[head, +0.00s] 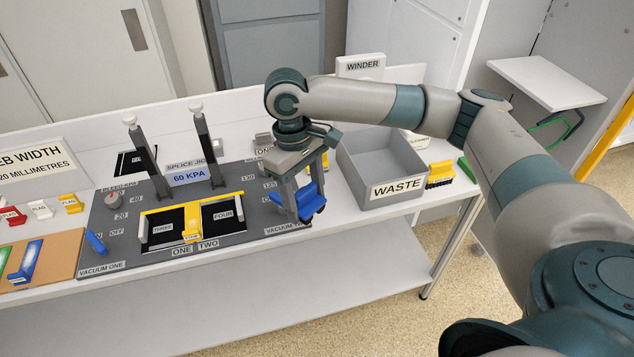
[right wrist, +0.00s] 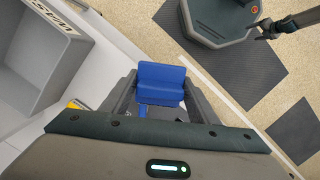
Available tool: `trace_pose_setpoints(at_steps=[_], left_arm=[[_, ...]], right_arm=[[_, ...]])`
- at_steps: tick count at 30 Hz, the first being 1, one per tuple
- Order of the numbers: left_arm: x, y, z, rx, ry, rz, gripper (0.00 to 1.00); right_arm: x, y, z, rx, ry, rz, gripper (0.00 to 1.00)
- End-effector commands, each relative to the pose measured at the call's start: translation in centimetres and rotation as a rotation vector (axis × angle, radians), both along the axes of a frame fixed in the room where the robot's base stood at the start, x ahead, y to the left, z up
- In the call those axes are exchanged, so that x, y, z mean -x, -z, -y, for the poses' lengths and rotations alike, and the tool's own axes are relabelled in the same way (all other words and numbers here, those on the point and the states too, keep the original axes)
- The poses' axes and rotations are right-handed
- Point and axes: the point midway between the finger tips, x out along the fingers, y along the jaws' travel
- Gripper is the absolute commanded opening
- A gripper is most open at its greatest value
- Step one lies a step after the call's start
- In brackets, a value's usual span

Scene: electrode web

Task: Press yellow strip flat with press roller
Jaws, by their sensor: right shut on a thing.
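The yellow strip (head: 192,224) lies on the splice jig between the two black plates marked THREE and FOUR, its near end at the jig's front edge. My right gripper (head: 305,197) is shut on a blue thing (head: 312,203) with a dark part below it, likely the press roller. It is held to the right of the strip, at the jig's right front edge. The blue body also shows between the fingers in the right wrist view (right wrist: 161,83). A dark forked end (right wrist: 262,28) at that view's upper right is likely my left gripper; its jaws are unclear.
A grey WASTE bin (head: 383,165) stands right of my right gripper, with a yellow-and-black block (head: 440,174) beside it. Two dark upright posts (head: 209,148) rise behind the jig. Coloured flags (head: 41,209) and a brown board (head: 50,258) lie at the left.

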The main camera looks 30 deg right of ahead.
Motion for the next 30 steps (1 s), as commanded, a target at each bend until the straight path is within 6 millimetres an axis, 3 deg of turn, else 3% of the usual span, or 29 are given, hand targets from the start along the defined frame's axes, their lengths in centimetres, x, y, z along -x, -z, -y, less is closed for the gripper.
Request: trace_pose_setpoints(at_steps=[3,10,23,28,30], left_arm=[[0.0,0.4,0.0,0.000,0.000,0.000,0.74],[0.0,0.7,0.0,0.000,0.000,0.000,0.74],[0.0,0.7,0.0,0.000,0.000,0.000,0.74],[0.0,0.7,0.0,0.000,0.000,0.000,0.36],[0.0,0.7,0.0,0.000,0.000,0.000,0.31]], right_arm=[[2.1,-0.4,-1.8,0.000,0.114,0.002,0.36],[5.0,-0.8,-3.7,0.000,0.282,0.001,0.36],[5.8,-1.0,-4.1,0.000,0.337,0.001,0.36],[5.8,-1.0,-4.1,0.000,0.336,0.001,0.36],[5.8,-1.0,-4.1,0.000,0.336,0.001,0.36]])
